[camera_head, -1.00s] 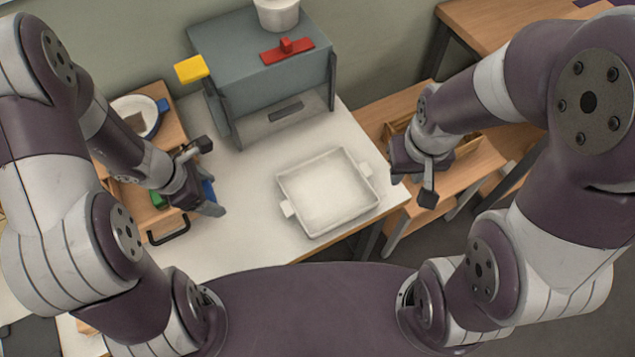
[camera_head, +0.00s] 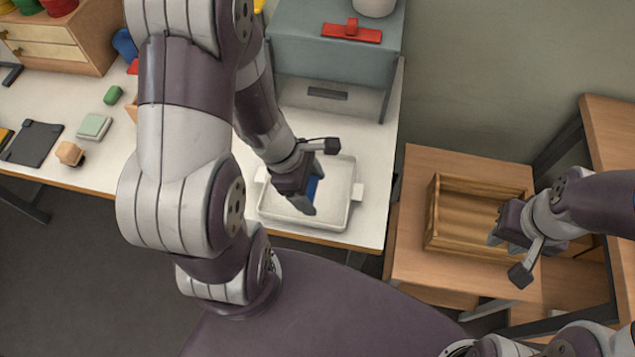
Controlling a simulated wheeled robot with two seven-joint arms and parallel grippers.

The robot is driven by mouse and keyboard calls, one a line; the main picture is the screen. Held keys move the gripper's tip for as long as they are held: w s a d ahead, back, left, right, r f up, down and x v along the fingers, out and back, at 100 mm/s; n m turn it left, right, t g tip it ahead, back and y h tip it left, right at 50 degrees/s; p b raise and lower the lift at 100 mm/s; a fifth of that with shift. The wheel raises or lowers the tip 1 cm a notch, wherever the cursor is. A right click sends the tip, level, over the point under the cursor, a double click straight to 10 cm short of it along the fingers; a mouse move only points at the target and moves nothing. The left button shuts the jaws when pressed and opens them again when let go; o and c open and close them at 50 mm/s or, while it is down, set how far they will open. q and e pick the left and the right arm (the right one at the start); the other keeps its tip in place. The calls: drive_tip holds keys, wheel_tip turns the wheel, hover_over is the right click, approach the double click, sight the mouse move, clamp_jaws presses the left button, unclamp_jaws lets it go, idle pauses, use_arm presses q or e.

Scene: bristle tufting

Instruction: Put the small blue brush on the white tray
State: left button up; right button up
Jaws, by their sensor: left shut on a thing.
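The white tray (camera_head: 338,205) lies on the white table, in the middle of the head view. My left gripper (camera_head: 318,178) is over the tray and shut on the small blue brush (camera_head: 312,187). Only a blue patch of the brush shows between the fingers; the rest is hidden by the gripper. I cannot tell whether the brush touches the tray floor. My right gripper (camera_head: 511,257) is at the right, by the wooden box, with its fingers apart and nothing seen between them.
A grey machine (camera_head: 335,55) with a red handle (camera_head: 352,32) stands behind the tray. An open wooden box (camera_head: 470,212) is on a wooden stand at right.

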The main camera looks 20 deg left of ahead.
use_arm(q)
drive_tip(key=w+f, duration=0.1)
drive_tip(key=w+a+f, duration=0.1)
drive_tip(key=w, duration=0.1)
drive_tip(key=w+a+f, duration=0.1)
drive_tip(key=w, duration=0.1)
drive_tip(key=shift+w+a+f, duration=0.1)
drive_tip(key=shift+a+f, duration=0.05)
drive_tip(key=shift+f, duration=0.05)
wheel_tip(320, 180, down, 4)
drive_tip(key=shift+w+a+f+b, duration=0.1)
drive_tip(key=shift+b, duration=0.45)
drive_tip(key=shift+f, duration=0.1)
drive_tip(key=shift+f, duration=0.2)
drive_tip(key=o, duration=1)
